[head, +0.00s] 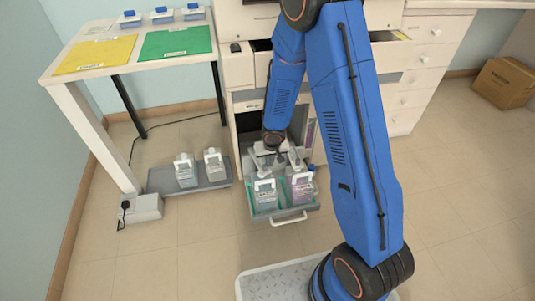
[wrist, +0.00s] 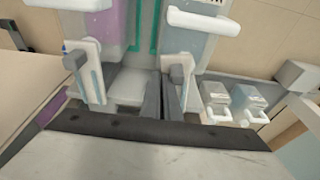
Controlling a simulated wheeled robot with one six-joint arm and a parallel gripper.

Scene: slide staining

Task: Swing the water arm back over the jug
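My gripper (head: 274,160) is low over the back part of a pulled-out drawer (head: 290,220). In the wrist view my gripper (wrist: 130,85) has its two pale fingers spread wide, with nothing clearly held between them. In front of it in the drawer stand a blue-grey container (head: 265,195) and a purple container (head: 302,188), both with white handles. They also show at the top of the wrist view, the purple one at left and the blue-grey one at right. I cannot make out the water arm or the jug; my arm hides part of the cabinet.
Two white-handled jars (head: 186,172) (head: 214,165) stand on a grey floor platform (head: 205,186) left of the drawer. A side table (head: 104,27) holds yellow and green mats and blue-topped boxes. A cardboard box (head: 505,82) is at far right. The floor in front is partly clear.

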